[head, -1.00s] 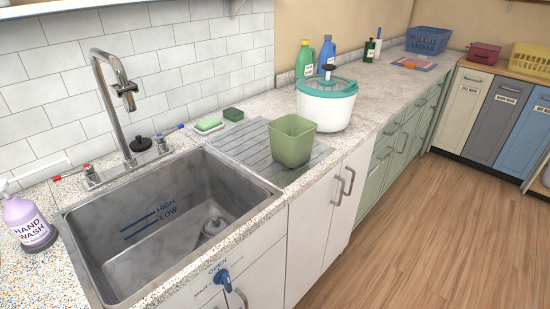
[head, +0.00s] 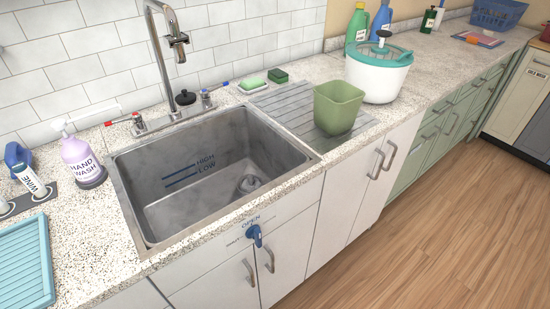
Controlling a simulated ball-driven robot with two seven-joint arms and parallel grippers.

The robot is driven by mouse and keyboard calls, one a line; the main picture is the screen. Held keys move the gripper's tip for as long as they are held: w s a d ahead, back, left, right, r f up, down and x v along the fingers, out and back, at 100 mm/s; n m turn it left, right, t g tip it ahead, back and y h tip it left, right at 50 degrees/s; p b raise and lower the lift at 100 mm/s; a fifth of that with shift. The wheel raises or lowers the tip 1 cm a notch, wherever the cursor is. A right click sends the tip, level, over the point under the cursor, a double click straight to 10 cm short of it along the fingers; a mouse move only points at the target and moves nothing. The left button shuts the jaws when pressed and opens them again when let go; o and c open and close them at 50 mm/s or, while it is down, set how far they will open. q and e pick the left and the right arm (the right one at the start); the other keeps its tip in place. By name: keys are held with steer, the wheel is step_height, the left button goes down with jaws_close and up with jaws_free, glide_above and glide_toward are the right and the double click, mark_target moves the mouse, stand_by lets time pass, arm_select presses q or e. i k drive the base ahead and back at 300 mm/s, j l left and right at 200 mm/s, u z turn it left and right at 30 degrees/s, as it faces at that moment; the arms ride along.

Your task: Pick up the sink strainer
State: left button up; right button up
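The sink basin (head: 225,135) is grey metal with HIGH and LOW marks on its wall. At its bottom right is a round grey metal fitting (head: 250,184), partly in shadow; I cannot tell whether it is the drain or a strainer in it. A small black knobbed piece (head: 185,98) sits on the counter behind the sink, beside the faucet (head: 160,50); it could be the strainer or a stopper. Neither of my grippers is in view.
A green tub (head: 337,108) stands on the ridged drainboard right of the sink, with a white and teal spinner (head: 378,75) behind it. A hand wash bottle (head: 80,160) and a blue rack (head: 22,265) are on the left. A blue lever (head: 255,236) juts from the cabinet front.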

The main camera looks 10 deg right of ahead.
mark_target(250, 183)
steer(key=i+l+u, duration=0.15)
steer(key=i+l, duration=0.8)
